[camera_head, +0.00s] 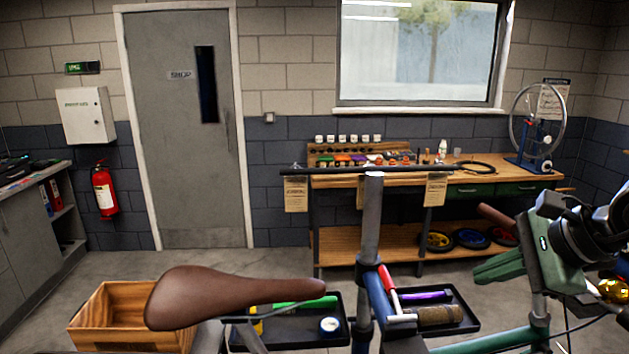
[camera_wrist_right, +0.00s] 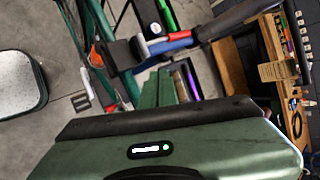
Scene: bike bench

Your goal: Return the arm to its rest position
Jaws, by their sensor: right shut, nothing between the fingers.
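My right gripper (camera_head: 483,272) is at the right of the head view, in front of the bike stand. Its green fingers are shut, point left and hold nothing. In the right wrist view the shut fingers (camera_wrist_right: 168,76) show beyond the green gripper body. A grey stand post (camera_head: 371,225) with a blue and red clamp (camera_head: 380,300) stands left of the gripper, apart from it in the head view. The clamp also shows beyond the fingers in the right wrist view (camera_wrist_right: 170,43). My left gripper is not in view.
A brown saddle (camera_head: 215,297) and the green bike frame (camera_head: 490,342) are close in front. Black trays (camera_head: 340,338) with tools and a wooden crate (camera_head: 97,308) are low down. A workbench (camera_head: 480,181) stands at the back wall. Open floor lies before the door (camera_head: 185,130).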

